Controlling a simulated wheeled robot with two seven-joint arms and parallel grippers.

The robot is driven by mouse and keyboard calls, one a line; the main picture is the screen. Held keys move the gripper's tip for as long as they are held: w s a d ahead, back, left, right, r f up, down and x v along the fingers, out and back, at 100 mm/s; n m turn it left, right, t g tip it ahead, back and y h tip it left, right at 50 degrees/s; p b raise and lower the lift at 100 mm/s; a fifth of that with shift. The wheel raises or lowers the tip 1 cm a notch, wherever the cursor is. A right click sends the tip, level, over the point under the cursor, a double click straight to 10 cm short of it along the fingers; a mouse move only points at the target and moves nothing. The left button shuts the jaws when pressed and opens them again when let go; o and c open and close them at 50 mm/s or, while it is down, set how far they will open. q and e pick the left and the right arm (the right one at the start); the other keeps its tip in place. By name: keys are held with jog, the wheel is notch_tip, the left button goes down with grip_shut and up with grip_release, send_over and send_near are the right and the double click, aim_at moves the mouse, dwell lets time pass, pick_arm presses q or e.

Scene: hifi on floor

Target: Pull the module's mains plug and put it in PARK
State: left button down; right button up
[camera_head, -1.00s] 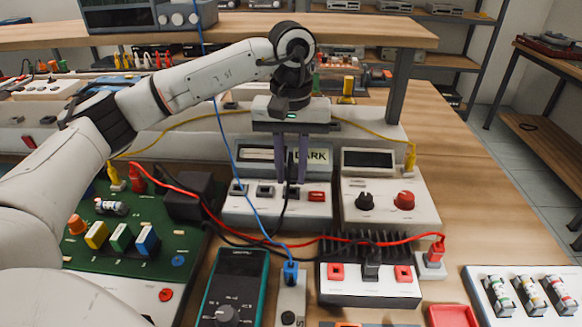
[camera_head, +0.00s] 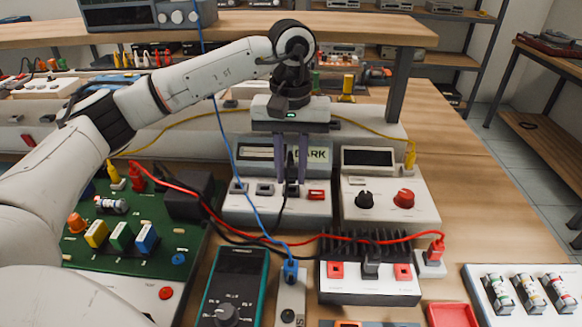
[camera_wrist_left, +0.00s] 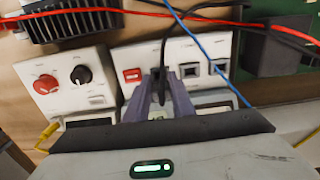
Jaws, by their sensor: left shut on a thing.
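My left gripper (camera_head: 292,178) points down with its purple fingers shut on a black mains plug (camera_head: 291,189). The plug also shows between the fingers in the left wrist view (camera_wrist_left: 158,91), with its black cord leading away. The plug is at the front row of a white socket unit (camera_head: 244,213), beside a red switch (camera_head: 316,195). I cannot tell whether it is seated in the socket or just above it. A sign (camera_head: 313,155), partly hidden by the gripper, reads "ARK" at its end. Two empty-looking sockets (camera_head: 265,188) lie left of the plug. My right gripper is out of view.
A white box with two knobs (camera_head: 385,214) stands close on the right. A finned black module (camera_head: 371,247) stands in front. Red, black and blue leads (camera_head: 235,160) cross near the socket unit. A green board (camera_head: 125,240) is at left.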

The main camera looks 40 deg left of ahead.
pick_arm(q)
jog(key=shift+s+d, duration=0.25)
jog(key=shift+s, duration=0.2)
dwell(0.6)
jog(key=shift+f+b, duration=0.65)
jog(key=shift+f, duration=0.25)
dwell(1.0)
dwell(0.4)
jog(key=c, duration=1.4)
grip_release()
jog(key=shift+c, duration=0.2)
jog(key=shift+r, duration=0.35)
notch_tip(320, 180, up, 15)
jog(key=p, duration=0.6)
jog(key=shift+f, duration=0.2)
